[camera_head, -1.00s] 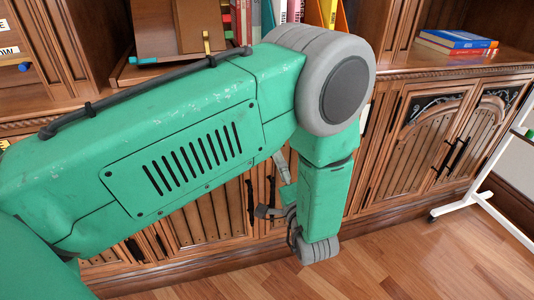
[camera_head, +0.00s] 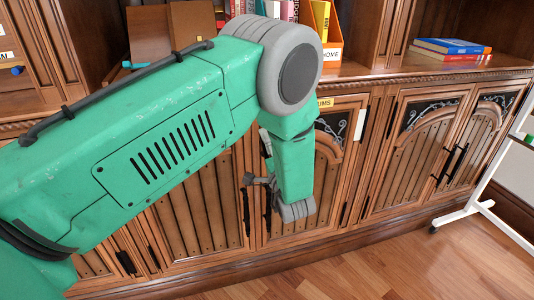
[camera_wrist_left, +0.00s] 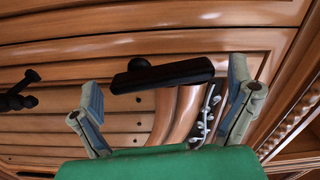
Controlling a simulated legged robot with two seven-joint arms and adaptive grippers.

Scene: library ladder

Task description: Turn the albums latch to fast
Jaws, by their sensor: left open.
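A yellow label ending in "UMS" (camera_head: 325,102) sits above a carved cabinet door, partly hidden by my left arm. My left gripper (camera_head: 262,180) is at that cabinet front, seen side-on in the head view and partly hidden by my wrist. In the left wrist view my left gripper (camera_wrist_left: 165,92) is open, one finger at each side. A black bar-shaped latch (camera_wrist_left: 165,72) on a round pivot lies across the gap between the fingers, just past the tips. I see no finger touching it. The head view hides this latch. My right gripper is not in view.
A black knob handle (camera_wrist_left: 18,95) stands out at the left in the left wrist view. Cabinet doors with black handles (camera_head: 453,160) are at the right. Books (camera_head: 452,46) lie on the ledge. A white stand (camera_head: 475,207) is at far right. The wooden floor (camera_head: 370,262) is clear.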

